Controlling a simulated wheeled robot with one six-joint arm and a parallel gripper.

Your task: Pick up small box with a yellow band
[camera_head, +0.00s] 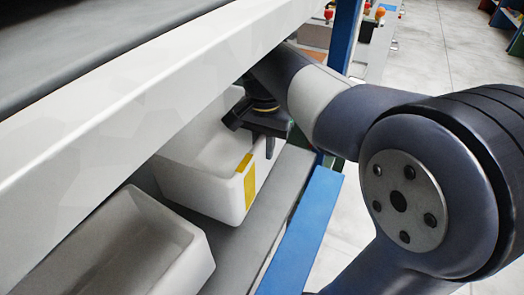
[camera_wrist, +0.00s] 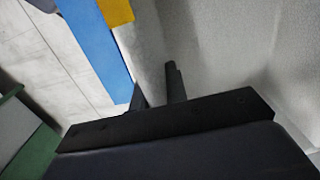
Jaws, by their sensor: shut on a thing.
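The small white box with a yellow band (camera_head: 202,187) sits on a grey shelf (camera_head: 272,196), with its open top up. Its yellow band (camera_head: 250,188) is on the end facing the blue rail. My gripper (camera_head: 264,143) is at the box's far end corner, shut on the rim wall. One finger shows outside the wall; the other is mostly hidden in this view. In the wrist view, the two dark fingers (camera_wrist: 157,90) straddle the pale wall of the box (camera_wrist: 225,40), with a bit of the yellow band (camera_wrist: 115,11) at the top.
A second white open box (camera_head: 118,255) stands nearer on the same shelf, a small gap away. A blue rail (camera_head: 306,232) runs along the shelf's front edge. A white beam (camera_head: 130,110) hangs close above the boxes. Open floor (camera_head: 440,65) lies to the right.

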